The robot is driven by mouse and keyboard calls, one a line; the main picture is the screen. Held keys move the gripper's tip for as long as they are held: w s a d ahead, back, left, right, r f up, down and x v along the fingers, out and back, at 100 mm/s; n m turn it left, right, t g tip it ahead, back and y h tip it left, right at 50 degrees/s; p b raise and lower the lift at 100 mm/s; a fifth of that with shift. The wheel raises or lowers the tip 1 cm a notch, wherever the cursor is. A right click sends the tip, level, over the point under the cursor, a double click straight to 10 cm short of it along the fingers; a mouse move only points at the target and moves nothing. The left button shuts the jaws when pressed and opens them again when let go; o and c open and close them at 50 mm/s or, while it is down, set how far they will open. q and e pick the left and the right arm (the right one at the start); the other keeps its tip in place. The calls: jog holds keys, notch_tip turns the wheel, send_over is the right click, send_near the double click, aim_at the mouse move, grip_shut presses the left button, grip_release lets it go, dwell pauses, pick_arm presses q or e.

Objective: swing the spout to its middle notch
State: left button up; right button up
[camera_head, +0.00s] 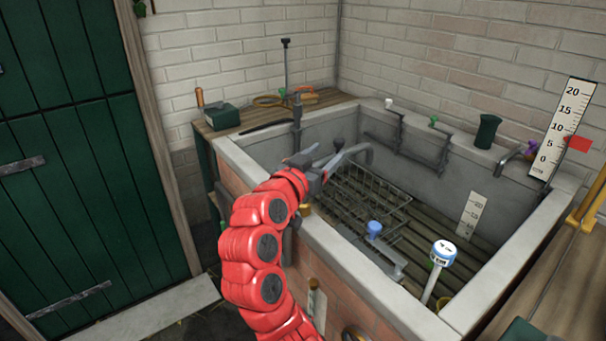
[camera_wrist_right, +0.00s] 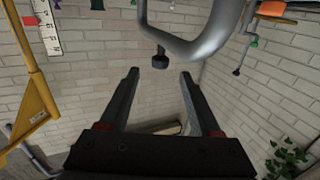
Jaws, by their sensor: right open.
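The spout is a grey bent pipe (camera_head: 362,150) near the left wall of the stone trough in the head view. In the right wrist view the spout's pipe (camera_wrist_right: 205,45) curves across the top and ends in a black tip (camera_wrist_right: 160,61). My right gripper (camera_head: 322,153) is open above the trough's left rim, beside the spout. In the right wrist view its two dark fingers (camera_wrist_right: 160,76) are spread, with the black tip showing in line with the gap between them. I cannot tell whether they touch it. The notches cannot be made out. My left gripper is not in view.
The stone trough (camera_head: 499,295) holds a wire rack (camera_head: 365,195), a blue knob (camera_head: 374,229) and a blue-white gauge (camera_head: 443,252). A dark upright rod (camera_head: 287,65) stands behind my gripper. A ruler (camera_head: 560,125) with a red marker stands at right. A green door (camera_head: 85,190) is at left.

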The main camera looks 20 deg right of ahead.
jog(key=v, duration=1)
jog(key=shift+s, duration=0.25)
jog(key=shift+w+a, duration=0.1)
jog(key=shift+a, duration=0.1)
